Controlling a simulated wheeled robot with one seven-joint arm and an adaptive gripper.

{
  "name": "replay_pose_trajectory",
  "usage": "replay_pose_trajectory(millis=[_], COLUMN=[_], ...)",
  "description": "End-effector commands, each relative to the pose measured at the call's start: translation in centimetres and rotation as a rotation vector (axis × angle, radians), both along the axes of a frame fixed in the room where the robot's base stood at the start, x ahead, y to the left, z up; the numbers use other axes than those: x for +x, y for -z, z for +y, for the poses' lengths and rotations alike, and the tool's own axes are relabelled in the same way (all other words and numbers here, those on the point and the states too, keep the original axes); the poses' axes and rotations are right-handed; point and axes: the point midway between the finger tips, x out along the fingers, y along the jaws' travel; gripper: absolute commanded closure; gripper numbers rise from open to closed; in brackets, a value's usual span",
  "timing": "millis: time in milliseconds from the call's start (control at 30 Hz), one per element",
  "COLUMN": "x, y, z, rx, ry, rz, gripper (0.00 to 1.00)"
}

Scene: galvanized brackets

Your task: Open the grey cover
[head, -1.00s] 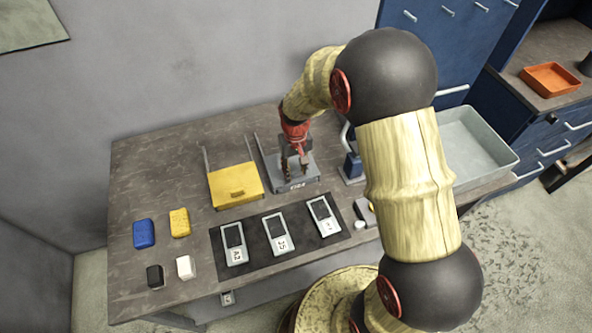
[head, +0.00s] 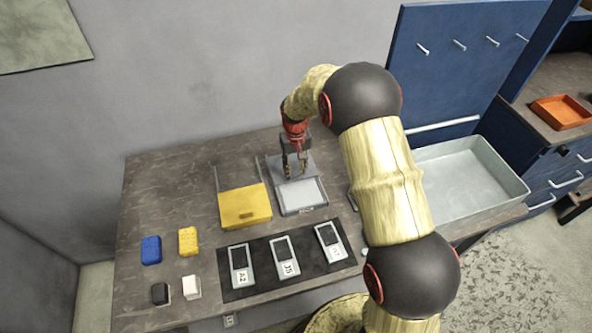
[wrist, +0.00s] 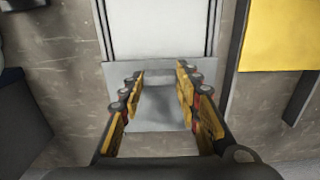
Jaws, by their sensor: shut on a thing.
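The grey cover (head: 284,166) lies slid back toward the wall along its rails, behind a pale open box (head: 301,194) on the table. My gripper (head: 293,172) points down at the cover and is shut on its handle. In the wrist view the cover is a grey plate (wrist: 120,79) under my fingers (wrist: 160,78), with a grey handle bar between the fingertips. The pale box interior (wrist: 157,30) shows beyond it. The fingers partly hide the cover in the head view.
A yellow-covered box (head: 245,206) stands just left. A black mat (head: 262,273) with several grey devices lies in front. Blue (head: 151,250) and yellow (head: 188,240) blocks lie at the left. A grey bin (head: 465,175) is right. Bare table lies at the left back.

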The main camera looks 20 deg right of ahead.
Motion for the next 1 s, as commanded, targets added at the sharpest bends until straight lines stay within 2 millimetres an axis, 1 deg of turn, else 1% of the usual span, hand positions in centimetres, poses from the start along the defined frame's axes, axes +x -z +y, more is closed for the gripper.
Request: replay_pose_trajectory(millis=[67,333,667,767,867,1000], x=[0.0,0.0,0.0,0.1,0.1,0.1], y=[0.0,0.0,-0.2,-1.1,-2.6,-5.6], z=[0.0,0.0,0.0,0.0,0.0,0.0], rx=[0.0,0.0,0.0,0.0,0.0,0.0], ry=[0.0,0.0,0.0,0.0,0.0,0.0], rz=[-0.002,0.0,-0.001,-0.002,-0.003,-0.003], gripper=[0.64,0.49,0.48,0.48,0.48,0.48])
